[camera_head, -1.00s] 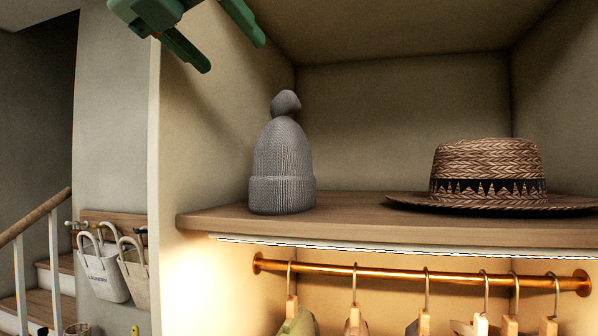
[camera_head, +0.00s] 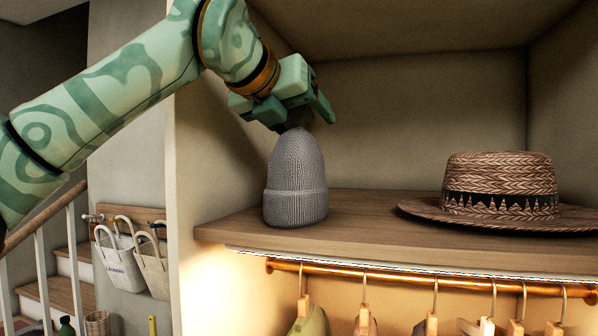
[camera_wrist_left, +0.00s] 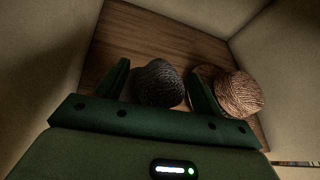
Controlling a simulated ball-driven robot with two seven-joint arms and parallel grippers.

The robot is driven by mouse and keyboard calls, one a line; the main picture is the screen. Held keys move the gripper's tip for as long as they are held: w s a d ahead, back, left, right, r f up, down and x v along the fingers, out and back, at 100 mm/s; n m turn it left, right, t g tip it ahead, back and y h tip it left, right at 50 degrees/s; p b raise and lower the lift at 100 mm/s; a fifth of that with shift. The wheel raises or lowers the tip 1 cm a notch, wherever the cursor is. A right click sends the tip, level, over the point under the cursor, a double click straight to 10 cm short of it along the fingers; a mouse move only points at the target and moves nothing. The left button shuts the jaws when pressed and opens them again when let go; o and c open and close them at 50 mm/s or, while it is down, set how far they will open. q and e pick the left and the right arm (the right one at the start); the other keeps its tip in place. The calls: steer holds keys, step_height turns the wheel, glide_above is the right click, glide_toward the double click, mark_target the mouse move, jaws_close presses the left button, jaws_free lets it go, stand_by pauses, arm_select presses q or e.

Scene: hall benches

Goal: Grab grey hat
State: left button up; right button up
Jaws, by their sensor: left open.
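The grey knitted hat (camera_head: 295,180) stands upright on the wooden shelf (camera_head: 370,228), near its left end. In the left wrist view the grey hat (camera_wrist_left: 158,84) shows between the two open fingers of the left gripper (camera_wrist_left: 160,80). I cannot tell whether the fingers touch it. My right gripper is not in view.
A brown woven brimmed hat (camera_head: 500,180) lies on the shelf to the right; it also shows in the left wrist view (camera_wrist_left: 238,93). The cubby's side wall (camera_head: 215,150) is close on the left. A copper rail (camera_head: 400,277) with hangers runs below. Bare shelf lies between the hats.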

arm_select(q)
steer(key=shift+s+a, duration=0.15)
steer(key=shift+s, duration=0.1)
steer(key=c, duration=1)
steer(key=shift+w, duration=0.15)
steer(key=c, duration=0.3)
steer(key=shift+r, duration=0.1)
